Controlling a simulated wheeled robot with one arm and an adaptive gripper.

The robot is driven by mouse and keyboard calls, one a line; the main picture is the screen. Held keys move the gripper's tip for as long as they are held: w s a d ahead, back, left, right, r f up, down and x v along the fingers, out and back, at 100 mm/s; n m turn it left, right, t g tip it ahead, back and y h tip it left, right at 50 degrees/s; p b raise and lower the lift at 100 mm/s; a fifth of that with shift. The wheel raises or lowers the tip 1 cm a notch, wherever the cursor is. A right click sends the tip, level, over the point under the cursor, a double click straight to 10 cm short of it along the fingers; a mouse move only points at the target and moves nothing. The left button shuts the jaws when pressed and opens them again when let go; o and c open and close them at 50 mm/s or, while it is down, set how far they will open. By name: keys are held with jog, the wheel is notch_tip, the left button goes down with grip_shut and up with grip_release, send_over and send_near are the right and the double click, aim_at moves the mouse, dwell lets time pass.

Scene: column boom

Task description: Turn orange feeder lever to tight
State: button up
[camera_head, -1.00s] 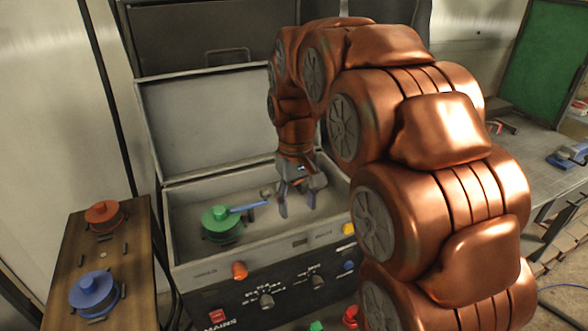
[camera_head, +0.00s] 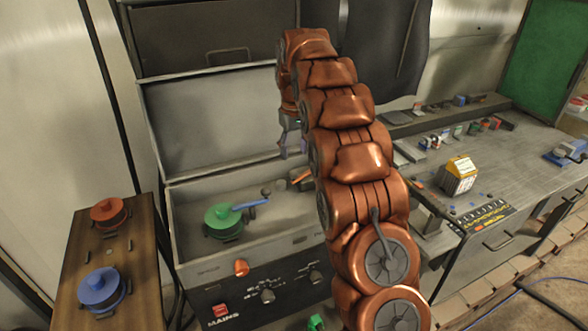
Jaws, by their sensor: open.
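My gripper (camera_head: 293,146) is open and empty, pointing down above the open grey case (camera_head: 188,262). Inside the case at left sits a green round feeder (camera_head: 223,221) with a blue lever (camera_head: 250,204) pointing right. A small orange piece (camera_head: 301,178) shows in the case below my gripper, partly hidden by my arm; I cannot tell whether it is the orange feeder lever. My gripper is apart from these things. A red-orange round feeder (camera_head: 108,213) stands on the wooden board at left, with no long lever visible. The tight mark cannot be read.
A blue round feeder (camera_head: 98,288) stands on the wooden board (camera_head: 81,240). The case front carries an orange knob (camera_head: 241,267) and several dark knobs. The raised lid (camera_head: 205,125) stands behind. A workbench (camera_head: 410,176) with a small house-shaped box (camera_head: 460,175) is at right.

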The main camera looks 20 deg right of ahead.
aim_at(294, 171)
jog(key=shift+f+p, duration=1.35)
jog(key=shift+f, duration=2.6)
jog(key=shift+c, duration=0.3)
grip_shut()
